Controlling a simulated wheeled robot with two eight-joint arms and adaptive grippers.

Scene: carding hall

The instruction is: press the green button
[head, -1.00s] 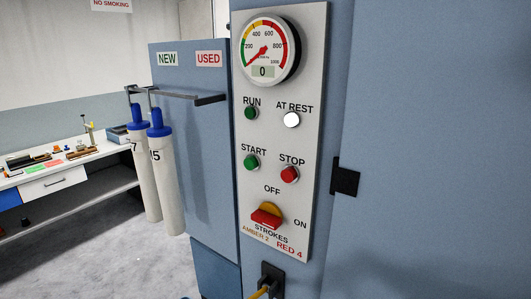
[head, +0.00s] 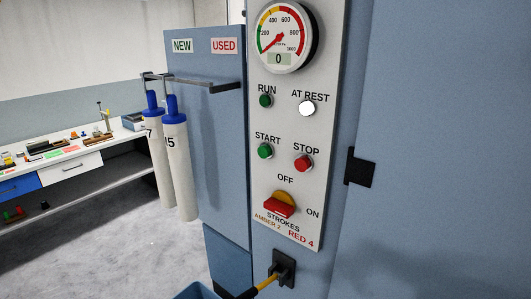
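The green button (head: 265,151) sits under the word START on a pale control panel (head: 312,185) on a blue machine front. The red button (head: 303,163) marked STOP is just to its right. A dark green RUN lamp (head: 265,101) is above the green button, and the AT REST lamp (head: 307,108) glows white. Neither of my grippers shows in the head view, and nothing covers the green button.
A red switch handle (head: 279,210) is below the buttons. A round gauge (head: 285,37) reading 0 tops the panel. A black bracket (head: 283,268) with a yellow-and-black item is below.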

